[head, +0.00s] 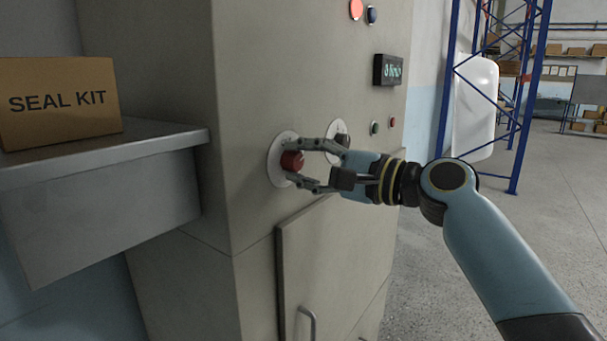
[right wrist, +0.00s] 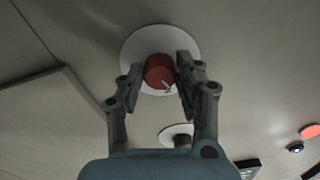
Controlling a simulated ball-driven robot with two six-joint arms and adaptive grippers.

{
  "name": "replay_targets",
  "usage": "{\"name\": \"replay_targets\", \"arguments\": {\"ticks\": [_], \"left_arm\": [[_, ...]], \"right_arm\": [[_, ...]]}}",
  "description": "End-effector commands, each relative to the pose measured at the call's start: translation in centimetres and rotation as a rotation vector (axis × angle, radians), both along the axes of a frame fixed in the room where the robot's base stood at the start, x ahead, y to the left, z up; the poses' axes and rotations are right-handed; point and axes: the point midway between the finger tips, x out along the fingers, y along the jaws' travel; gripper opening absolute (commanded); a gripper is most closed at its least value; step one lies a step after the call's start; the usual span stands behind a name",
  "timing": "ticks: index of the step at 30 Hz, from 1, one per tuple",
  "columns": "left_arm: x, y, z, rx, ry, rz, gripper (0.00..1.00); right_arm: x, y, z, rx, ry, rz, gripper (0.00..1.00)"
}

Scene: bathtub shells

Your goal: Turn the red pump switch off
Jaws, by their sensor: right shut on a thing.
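The red pump switch (head: 291,160) is a round knob on a pale disc (head: 273,168) on the front of the grey cabinet. My right gripper (head: 292,163) reaches it from the right and is shut on the knob. In the right wrist view the red knob (right wrist: 159,72) sits between the two fingers (right wrist: 160,78), with a pale mark near its lower edge. I cannot read which position the mark points to. My left gripper is not in view.
A dark knob (head: 342,140) on its own pale disc is just behind my right gripper. A lit display (head: 388,70) and small buttons are higher up. A cardboard SEAL KIT box (head: 60,102) stands on a grey shelf (head: 165,143) at left. The floor at right is clear.

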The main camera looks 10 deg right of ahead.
Motion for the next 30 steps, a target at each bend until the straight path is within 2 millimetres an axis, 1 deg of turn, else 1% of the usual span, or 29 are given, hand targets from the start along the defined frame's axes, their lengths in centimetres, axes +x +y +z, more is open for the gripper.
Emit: {"name": "replay_targets", "arguments": {"ticks": [1, 3, 24, 30], "left_arm": [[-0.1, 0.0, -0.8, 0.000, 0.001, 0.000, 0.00], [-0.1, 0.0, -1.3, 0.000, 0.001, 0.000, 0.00], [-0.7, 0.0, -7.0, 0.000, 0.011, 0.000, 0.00], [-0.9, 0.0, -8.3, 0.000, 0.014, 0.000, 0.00]], "right_arm": [[0.0, 0.0, -0.5, -0.034, -0.026, 0.000, 0.02], [0.0, 0.0, -0.5, -0.085, -0.070, 0.000, 0.02], [0.0, 0.0, -0.8, -0.588, -0.497, 0.002, 0.02], [0.0, 0.0, -0.9, -0.708, -0.598, 0.003, 0.02]]}}
